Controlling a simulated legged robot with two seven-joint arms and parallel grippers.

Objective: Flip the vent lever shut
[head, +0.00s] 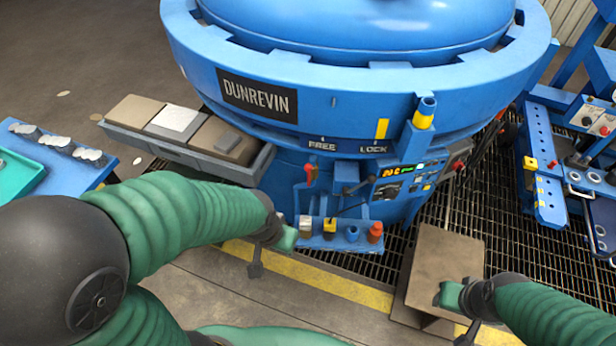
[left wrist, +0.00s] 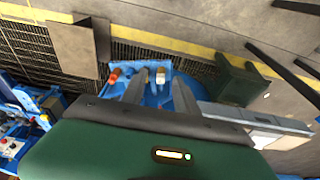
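A red-handled lever (head: 310,173) stands on the blue furnace front, below the word FREE. I take it as the vent lever, but I see no label naming it. A thin dark rod (head: 351,209) shows to its right, beside the control panel. My left gripper (head: 272,246) is in front of the furnace, below and left of the red lever and apart from it. In the left wrist view (left wrist: 160,88) its two dark fingers are spread with nothing held. My right gripper (head: 462,308) is by the brown box at lower right; its fingers are not clear.
A blue shelf (head: 325,243) with small coloured parts juts out close to my left gripper. The brown box (head: 445,262) stands right of it. A grey tray (head: 230,170) of plates lies left of the furnace. Grating and a yellow floor stripe (head: 310,280) run below.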

